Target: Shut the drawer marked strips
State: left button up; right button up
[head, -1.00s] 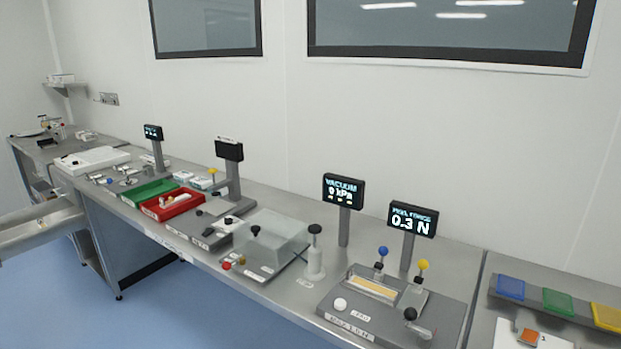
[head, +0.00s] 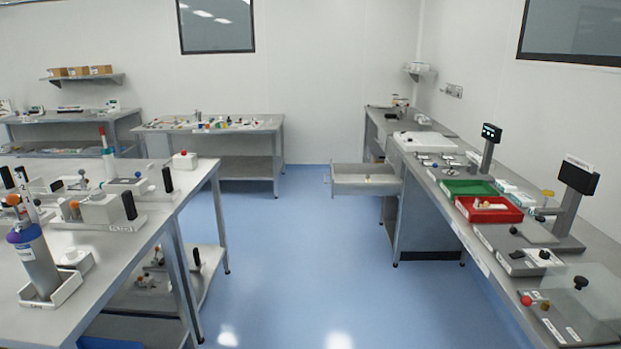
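An open metal drawer (head: 367,188) sticks out to the left from under the right-hand bench, towards its far end. Its inside looks light, with something small and pale in it that I cannot make out. Its front faces left with a small handle at the edge. I cannot read any marking on it from here. Neither of my grippers is in view.
The long right bench (head: 432,190) carries a green tray (head: 466,187), a red tray (head: 489,209) and a clear cover (head: 590,300). A left bench (head: 150,230) holds several instruments. Blue floor (head: 300,260) lies clear between them. A further table (head: 213,128) stands at the back.

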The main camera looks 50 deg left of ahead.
aim_at(345, 179)
jog(key=i+j+u, duration=0.2)
jog(key=j+u, duration=0.2)
jog(key=i+j+u, duration=0.55)
jog(key=i+j, duration=0.65)
jog(key=i+j+u, duration=0.2)
jog(key=i+j, duration=0.9)
jog(key=i, duration=0.2)
jog(key=i+j, duration=0.3)
jog(key=i, duration=0.2)
